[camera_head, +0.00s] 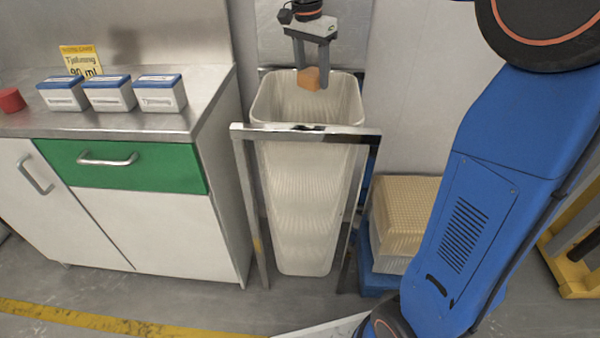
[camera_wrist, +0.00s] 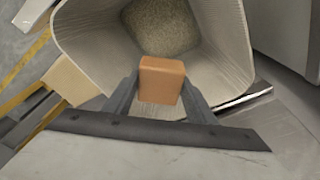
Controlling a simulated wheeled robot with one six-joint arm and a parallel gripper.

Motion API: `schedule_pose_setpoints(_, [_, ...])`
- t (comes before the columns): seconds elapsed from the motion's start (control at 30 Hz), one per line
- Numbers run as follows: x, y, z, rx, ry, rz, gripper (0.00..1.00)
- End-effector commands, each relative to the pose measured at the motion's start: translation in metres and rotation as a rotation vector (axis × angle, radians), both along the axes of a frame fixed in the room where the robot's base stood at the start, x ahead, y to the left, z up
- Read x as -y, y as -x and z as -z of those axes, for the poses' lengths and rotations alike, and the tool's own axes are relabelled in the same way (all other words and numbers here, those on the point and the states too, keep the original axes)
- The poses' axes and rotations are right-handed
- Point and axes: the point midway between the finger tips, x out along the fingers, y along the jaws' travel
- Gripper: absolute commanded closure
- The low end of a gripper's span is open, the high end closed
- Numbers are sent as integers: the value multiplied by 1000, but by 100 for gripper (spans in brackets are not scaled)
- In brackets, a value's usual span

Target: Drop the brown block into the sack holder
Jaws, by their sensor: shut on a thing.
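The brown block (camera_head: 308,78) is held between the fingers of my gripper (camera_head: 311,72), above the mouth of the sack holder. In the wrist view the block (camera_wrist: 161,80) sits between the two fingertips (camera_wrist: 160,95), with the open sack beyond it. The sack holder (camera_head: 305,130) is a metal frame with a tall white ribbed sack, standing open at the top. The wrist view looks into the sack (camera_wrist: 215,70), where a grainy tan fill (camera_wrist: 165,25) shows at the bottom.
A counter (camera_head: 100,122) with a green drawer (camera_head: 122,165) stands at the left, bearing several blue-and-white boxes (camera_head: 110,94), a red item (camera_head: 11,100) and a yellow sign (camera_head: 82,61). Tan crates (camera_head: 402,215) on a blue base (camera_head: 375,270) stand right of the holder. A wall is behind.

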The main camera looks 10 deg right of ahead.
Motion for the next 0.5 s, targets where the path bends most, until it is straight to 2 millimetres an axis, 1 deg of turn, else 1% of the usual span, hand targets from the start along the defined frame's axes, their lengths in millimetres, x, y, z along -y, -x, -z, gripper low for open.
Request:
schedule_pose_setpoints(0.1, [0,0,3,1,-1,0,76])
schedule_pose_setpoints(0.37, [0,0,4,1,-1,0,76])
schedule_pose_setpoints(0.4, [0,0,4,1,-1,0,42])
schedule_pose_setpoints(0.47, [0,0,4,1,-1,0,28])
schedule_pose_setpoints(0.5, [0,0,4,1,-1,0,28])
